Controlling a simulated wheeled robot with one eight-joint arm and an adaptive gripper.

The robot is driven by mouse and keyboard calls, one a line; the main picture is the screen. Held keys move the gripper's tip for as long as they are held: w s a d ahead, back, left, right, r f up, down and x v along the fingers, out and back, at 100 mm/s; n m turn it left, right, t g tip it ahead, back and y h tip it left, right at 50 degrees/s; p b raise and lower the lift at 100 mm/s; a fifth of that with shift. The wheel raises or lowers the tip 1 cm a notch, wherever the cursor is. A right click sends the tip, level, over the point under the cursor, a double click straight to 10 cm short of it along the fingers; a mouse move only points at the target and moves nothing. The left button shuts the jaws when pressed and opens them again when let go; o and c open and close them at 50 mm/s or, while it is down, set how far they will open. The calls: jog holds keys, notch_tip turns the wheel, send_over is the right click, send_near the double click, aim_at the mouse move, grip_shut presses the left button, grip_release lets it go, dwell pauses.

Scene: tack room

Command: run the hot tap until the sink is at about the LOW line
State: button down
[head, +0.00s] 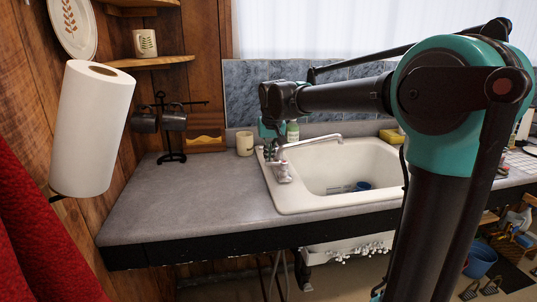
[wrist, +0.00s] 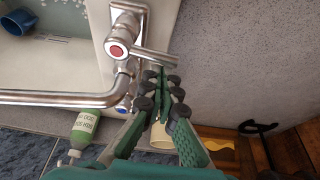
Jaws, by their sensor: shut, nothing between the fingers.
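The white sink (head: 300,199) is set in the grey counter; no water is clearly visible in it and I make out no LOW line. The chrome tap (head: 283,170) stands at its left end, with its spout reaching right over the basin. In the wrist view the hot tap (wrist: 118,48) has a red dot and a lever pointing right; a blue-marked tap (wrist: 123,107) is partly hidden by my fingers. My gripper (wrist: 162,88) is shut and empty, its tips close to the hot lever; I cannot tell whether they touch. It also shows above the tap in the head view (head: 271,147).
A blue mug (head: 362,186) lies in the basin. A green-and-white bottle (head: 292,132) and a cream cup (head: 245,143) stand behind the tap. A mug rack (head: 172,130) and a paper towel roll (head: 92,128) are at left. The left counter is clear.

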jog(key=shift+s+d+n+y, duration=0.15)
jog(key=shift+s+n+y, duration=0.3)
jog(key=shift+n, duration=0.65)
jog(key=shift+s+d, duration=0.2)
jog(key=shift+s, duration=0.5)
jog(key=shift+w, duration=0.1)
notch_tip(320, 180, up, 10)
jog(key=shift+a, duration=0.15)
jog(key=shift+w+r, duration=0.1)
dwell(5.4)
